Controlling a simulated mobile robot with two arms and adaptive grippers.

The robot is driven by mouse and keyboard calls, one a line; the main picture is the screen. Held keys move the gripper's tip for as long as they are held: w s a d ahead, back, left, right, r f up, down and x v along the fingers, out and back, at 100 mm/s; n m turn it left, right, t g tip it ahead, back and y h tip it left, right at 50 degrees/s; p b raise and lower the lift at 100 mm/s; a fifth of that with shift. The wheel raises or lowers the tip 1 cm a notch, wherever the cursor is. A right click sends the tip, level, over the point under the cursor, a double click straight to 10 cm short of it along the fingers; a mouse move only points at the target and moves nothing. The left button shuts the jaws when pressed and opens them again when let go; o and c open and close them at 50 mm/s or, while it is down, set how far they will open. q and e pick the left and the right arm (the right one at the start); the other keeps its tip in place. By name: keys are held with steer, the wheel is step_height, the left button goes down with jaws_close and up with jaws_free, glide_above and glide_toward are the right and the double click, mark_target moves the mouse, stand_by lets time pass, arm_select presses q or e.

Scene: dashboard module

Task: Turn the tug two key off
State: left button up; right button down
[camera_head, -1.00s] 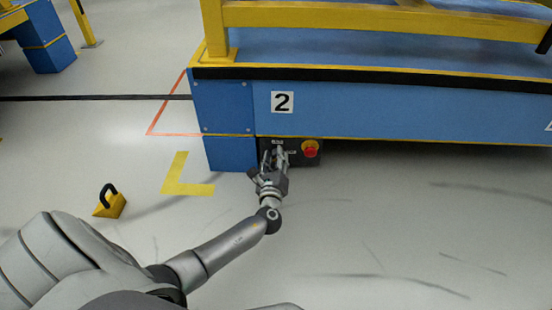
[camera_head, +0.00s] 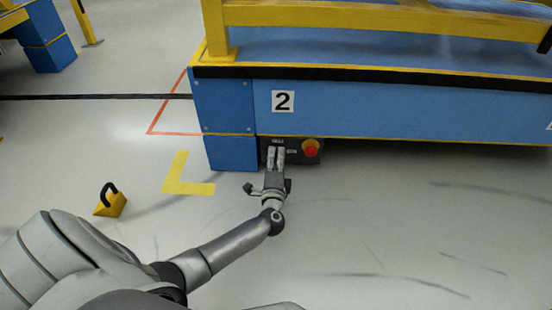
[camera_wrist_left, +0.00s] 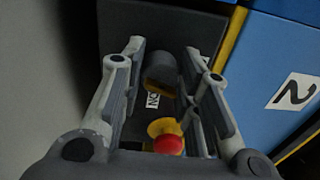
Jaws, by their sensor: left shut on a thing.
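Tug two (camera_head: 400,112) is a blue body with a white "2" plate (camera_head: 283,101). A dark control panel (camera_head: 317,161) sits low at its left end. My left gripper (camera_head: 276,151) reaches this panel from the front. In the left wrist view, its two fingers (camera_wrist_left: 160,75) stand on either side of a dark round key switch (camera_wrist_left: 160,70) and are shut on its key. The key itself is mostly hidden, so its angle is unclear. A label reading "ON" (camera_wrist_left: 153,101) shows beside the switch, rotated in this view. My right gripper is out of view.
A red emergency button (camera_head: 310,149) on a yellow base is just right of the gripper, and also shows in the wrist view (camera_wrist_left: 168,143). A yellow padlock-shaped object (camera_head: 110,203) stands on the floor at left. The floor in front is open.

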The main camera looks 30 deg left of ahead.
arm_select(q)
steer(key=shift+f+n, duration=0.1)
steer(key=shift+n, duration=1.9)
steer(key=o, duration=1)
